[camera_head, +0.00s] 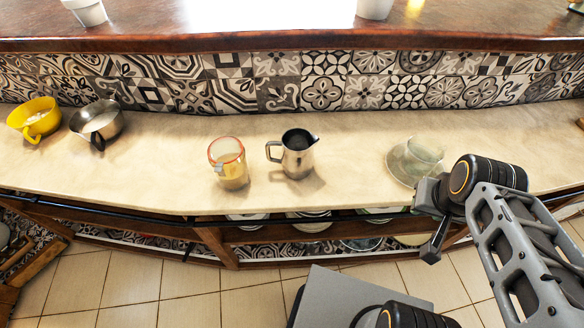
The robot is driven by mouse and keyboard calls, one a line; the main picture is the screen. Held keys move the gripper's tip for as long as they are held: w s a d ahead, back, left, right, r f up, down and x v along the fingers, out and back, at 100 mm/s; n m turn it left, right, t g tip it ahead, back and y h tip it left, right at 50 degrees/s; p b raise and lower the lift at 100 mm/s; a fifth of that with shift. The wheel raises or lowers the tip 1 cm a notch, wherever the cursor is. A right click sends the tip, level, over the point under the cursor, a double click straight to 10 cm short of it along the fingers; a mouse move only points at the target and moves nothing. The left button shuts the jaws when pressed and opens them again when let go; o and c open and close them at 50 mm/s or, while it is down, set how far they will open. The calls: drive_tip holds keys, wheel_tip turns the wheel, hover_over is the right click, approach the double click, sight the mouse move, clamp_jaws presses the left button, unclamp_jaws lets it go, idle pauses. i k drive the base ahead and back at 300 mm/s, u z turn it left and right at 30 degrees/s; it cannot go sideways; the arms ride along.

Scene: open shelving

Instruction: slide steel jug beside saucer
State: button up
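The steel jug (298,156) stands upright near the middle of the counter, its handle to the left and its spout to the right. The saucer (397,165) lies on the counter to the right of the jug, with a clear glass cup (424,152) on it. A wide gap of bare counter lies between jug and saucer. My gripper (434,248) is in front of the counter's edge, below and to the right of the saucer, apart from the jug. Its fingers are small and partly hidden by the wrist, so their opening is unclear.
The tiled wall (280,80) bounds the counter behind. Dishes sit on a shelf below the counter (150,160).

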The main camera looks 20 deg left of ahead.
sight(297, 145)
drive_tip(key=k, duration=0.45)
drive_tip(key=u, duration=1.05)
drive_tip(key=i, duration=0.45)
drive_tip(key=z, duration=0.05)
drive_tip(key=k, duration=1.15)
drive_tip(key=u, duration=0.65)
drive_tip(key=i, duration=0.4)
drive_tip(key=u, duration=0.6)
drive_tip(key=i, duration=1.05)
drive_tip(key=z, duration=0.05)
